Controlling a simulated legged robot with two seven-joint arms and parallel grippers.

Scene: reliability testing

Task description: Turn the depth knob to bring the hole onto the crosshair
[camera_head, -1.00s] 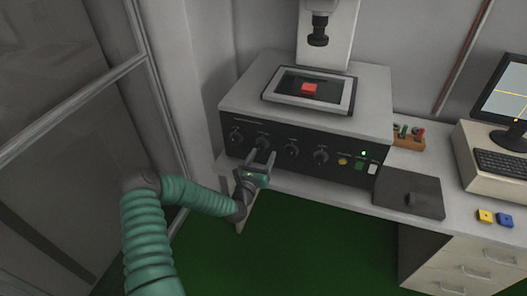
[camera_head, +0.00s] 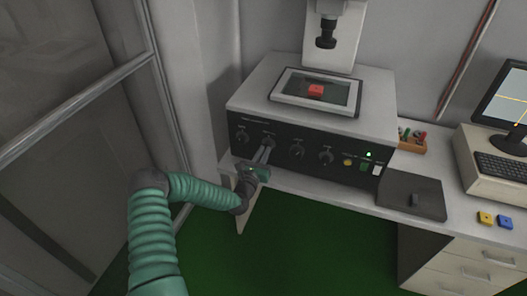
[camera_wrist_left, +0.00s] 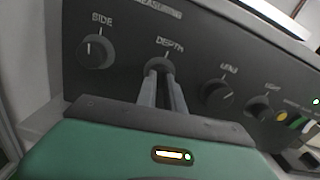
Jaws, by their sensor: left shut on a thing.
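The depth knob (camera_head: 268,141) is the second knob from the left on the machine's black front panel. In the left wrist view the knob (camera_wrist_left: 160,65) sits under the label DEPTH, its top showing between my fingers. My left gripper (camera_head: 265,150) is shut on it, one finger on each side. The fingers also show in the left wrist view (camera_wrist_left: 162,88). The monitor (camera_head: 508,100) at the right edge shows thin yellow lines on a grey picture and is partly cut off. I cannot make out the hole. My right gripper is not in view.
The side knob (camera_wrist_left: 95,51) is close on the left and another knob (camera_wrist_left: 217,93) close on the right. A red block (camera_head: 316,91) lies on the machine's stage under the dark lens (camera_head: 326,34).

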